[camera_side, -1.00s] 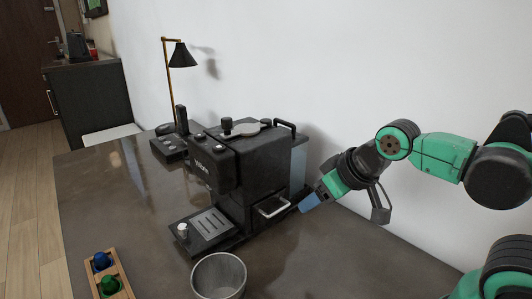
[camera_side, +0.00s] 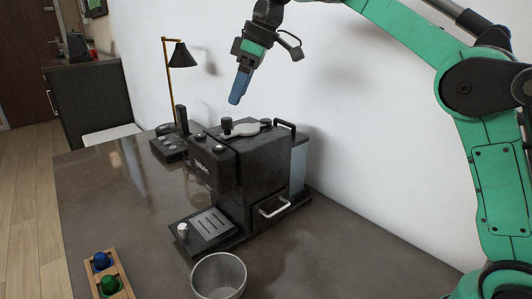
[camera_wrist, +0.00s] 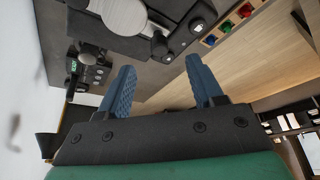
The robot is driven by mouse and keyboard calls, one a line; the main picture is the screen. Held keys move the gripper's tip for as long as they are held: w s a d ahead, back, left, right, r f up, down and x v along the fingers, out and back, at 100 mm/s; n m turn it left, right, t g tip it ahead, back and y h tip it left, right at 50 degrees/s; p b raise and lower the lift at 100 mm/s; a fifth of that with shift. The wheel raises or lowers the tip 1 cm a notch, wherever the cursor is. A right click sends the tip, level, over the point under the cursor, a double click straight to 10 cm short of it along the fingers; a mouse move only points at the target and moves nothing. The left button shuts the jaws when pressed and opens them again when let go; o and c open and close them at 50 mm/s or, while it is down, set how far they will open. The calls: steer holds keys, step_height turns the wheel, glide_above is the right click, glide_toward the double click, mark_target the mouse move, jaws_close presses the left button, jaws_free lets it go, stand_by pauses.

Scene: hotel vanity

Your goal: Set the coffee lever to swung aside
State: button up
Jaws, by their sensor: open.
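The black coffee machine (camera_side: 245,170) stands on the table in the side view. On its top lies a light grey lever (camera_side: 243,130) with a rounded plate and a black knob (camera_side: 227,124) near its front-left end. In the wrist view the lever's pale round plate (camera_wrist: 124,14) is at the top, partly cut off by the frame edge. My gripper (camera_side: 238,98) is above the machine's top, fingers pointing down, apart from the lever. In the wrist view my gripper (camera_wrist: 163,80) shows two blue fingers spread wide with nothing between them.
A black lamp (camera_side: 182,55) and a dark device (camera_side: 170,147) stand behind-left of the machine. A grey cup (camera_side: 219,275) and a wooden rack (camera_side: 122,272) with coloured pods are in front. The white wall is close behind. The table's left middle is clear.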

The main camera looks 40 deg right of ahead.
mark_target(229, 119)
steer(key=shift+w+a+f, duration=0.1)
steer(key=shift+w+f, duration=0.05)
steer(key=shift+w, duration=0.15)
steer(key=shift+x, duration=2.7)
steer(key=shift+s, duration=0.1)
jaws_close()
